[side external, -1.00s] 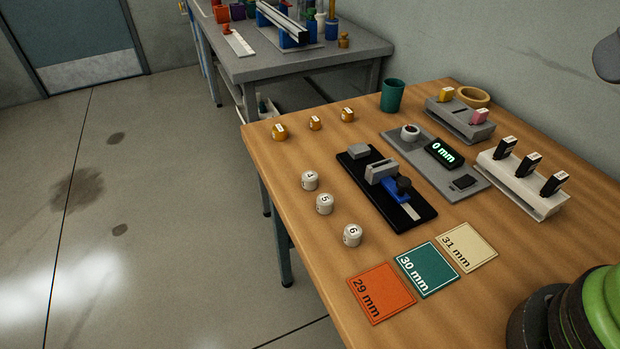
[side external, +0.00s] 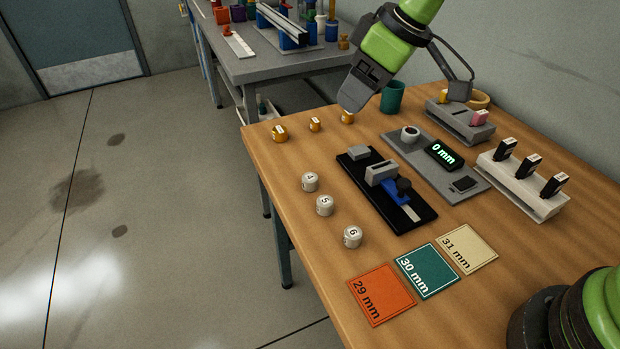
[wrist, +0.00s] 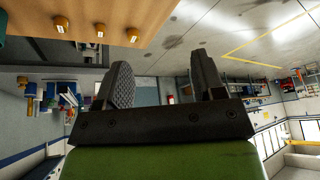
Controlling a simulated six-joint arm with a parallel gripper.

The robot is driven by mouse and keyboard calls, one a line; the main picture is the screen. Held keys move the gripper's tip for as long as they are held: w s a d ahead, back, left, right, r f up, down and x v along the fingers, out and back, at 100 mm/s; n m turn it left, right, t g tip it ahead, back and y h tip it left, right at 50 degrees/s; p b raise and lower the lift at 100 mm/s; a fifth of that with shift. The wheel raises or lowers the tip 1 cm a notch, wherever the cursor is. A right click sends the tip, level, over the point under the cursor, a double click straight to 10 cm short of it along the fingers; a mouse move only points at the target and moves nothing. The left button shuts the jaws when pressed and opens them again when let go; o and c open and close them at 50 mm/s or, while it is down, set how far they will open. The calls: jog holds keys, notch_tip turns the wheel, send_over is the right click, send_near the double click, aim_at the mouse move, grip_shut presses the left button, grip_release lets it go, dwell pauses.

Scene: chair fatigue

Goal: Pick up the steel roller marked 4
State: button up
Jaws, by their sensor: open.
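The steel roller marked 4 (side external: 310,182) stands upright on the wooden table, the farthest of a row of three pale rollers. The roller marked 5 (side external: 325,205) and the roller marked 6 (side external: 352,237) stand nearer the front. My gripper (side external: 353,103) is open and empty, above the table's far side near the brass-coloured rollers. It is well apart from the roller marked 4. In the wrist view both fingers of my gripper (wrist: 163,78) stand apart with nothing between them. The steel rollers do not show in that view.
Three brass-coloured rollers (side external: 280,133) stand along the far edge; they also show in the wrist view (wrist: 99,30). A black sliding fixture (side external: 420,212) lies right of the steel rollers. Orange (side external: 381,293), green and cream cards lie in front. A green cup (side external: 392,97) stands behind.

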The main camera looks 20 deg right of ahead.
aim_at(310, 177)
jog(key=w+a+f+n, duration=0.1)
jog(key=f, duration=0.3)
jog(key=w+a+f+n, duration=0.1)
jog(key=f, duration=0.4)
jog(key=w+a+f+n+g, duration=0.1)
jog(key=a+f, duration=0.1)
jog(key=f, duration=0.2)
jog(key=shift+w+a+f, duration=0.1)
jog(key=shift+w+f, duration=0.15)
jog(key=shift+d+x, duration=0.1)
jog(key=shift+x, duration=1.35)
jog(key=shift+d+x, duration=0.15)
jog(key=shift+x, duration=1.35)
jog(key=shift+c, duration=0.4)
jog(key=c, duration=1)
